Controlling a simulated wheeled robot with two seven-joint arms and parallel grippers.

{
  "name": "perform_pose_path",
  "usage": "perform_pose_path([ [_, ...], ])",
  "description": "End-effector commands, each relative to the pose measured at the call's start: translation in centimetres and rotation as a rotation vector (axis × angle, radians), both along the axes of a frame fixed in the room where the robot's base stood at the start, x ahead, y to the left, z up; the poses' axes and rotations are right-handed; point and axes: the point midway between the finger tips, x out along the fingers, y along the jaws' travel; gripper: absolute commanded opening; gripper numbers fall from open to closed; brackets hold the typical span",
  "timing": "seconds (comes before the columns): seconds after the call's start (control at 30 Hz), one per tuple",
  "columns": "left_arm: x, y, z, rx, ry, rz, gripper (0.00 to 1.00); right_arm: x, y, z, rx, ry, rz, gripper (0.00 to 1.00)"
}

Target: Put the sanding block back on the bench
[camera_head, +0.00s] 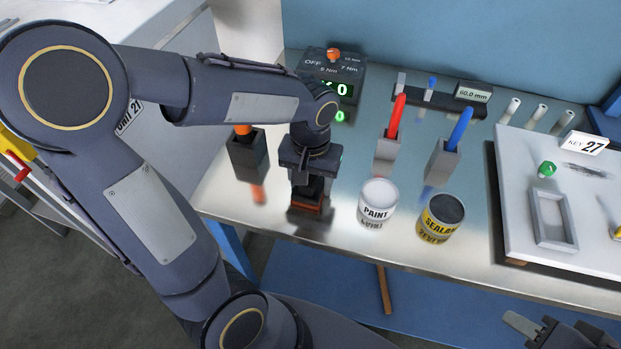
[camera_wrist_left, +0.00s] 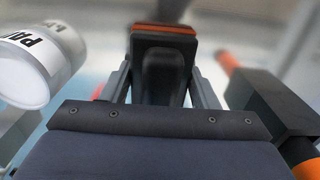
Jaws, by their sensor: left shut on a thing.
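The sanding block (camera_head: 307,205), dark with an orange band, is between the fingers of my left gripper (camera_head: 308,188). The gripper is shut on it and points down at the front part of the steel bench (camera_head: 335,232). The block is low over the bench top; I cannot tell whether it touches. In the left wrist view the block (camera_wrist_left: 164,32) shows its orange band beyond the gripper fingers (camera_wrist_left: 163,85). My right gripper (camera_head: 555,331) is only partly in view at the bottom right, below the bench, and its opening is unclear.
A paint can (camera_head: 378,206) and a sealer can (camera_head: 440,219) stand right of the block. A dark holder with an orange-handled tool (camera_head: 247,150) stands to its left. Behind are red (camera_head: 396,118) and blue (camera_head: 461,128) tools in holders. A white board (camera_head: 520,190) lies at right.

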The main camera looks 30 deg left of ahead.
Motion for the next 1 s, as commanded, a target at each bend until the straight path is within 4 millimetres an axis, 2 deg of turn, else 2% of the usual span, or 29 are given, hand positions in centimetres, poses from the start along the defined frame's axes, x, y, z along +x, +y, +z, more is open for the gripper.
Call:
perform_pose_path([
  [0.03,0.0,0.0,-0.3,0.0,0.0,0.0,0.3,0.0,0.0,-0.3,0.0,0.0,0.0,0.36],
  [0.07,0.0,0.0,-0.3,0.0,0.0,0.0,0.57,0.0,0.0,-0.2,0.0,0.0,0.0,0.36],
  [0.2,0.0,0.0,-0.2,0.0,0.001,0.0,0.75,0.0,0.0,-0.1,0.0,0.0,0.0,0.36],
  [0.47,0.0,0.0,-0.1,0.0,0.001,0.0,0.76,0.0,0.0,-0.1,0.0,0.0,0.0,0.36],
  [0.63,0.1,0.0,1.1,-0.001,-0.004,0.0,0.76,0.0,0.0,0.3,0.0,0.0,0.0,0.36],
  [1.0,0.1,-0.1,8.7,-0.001,-0.004,0.0,0.76,0.0,0.0,1.1,0.0,0.0,0.0,0.36],
])
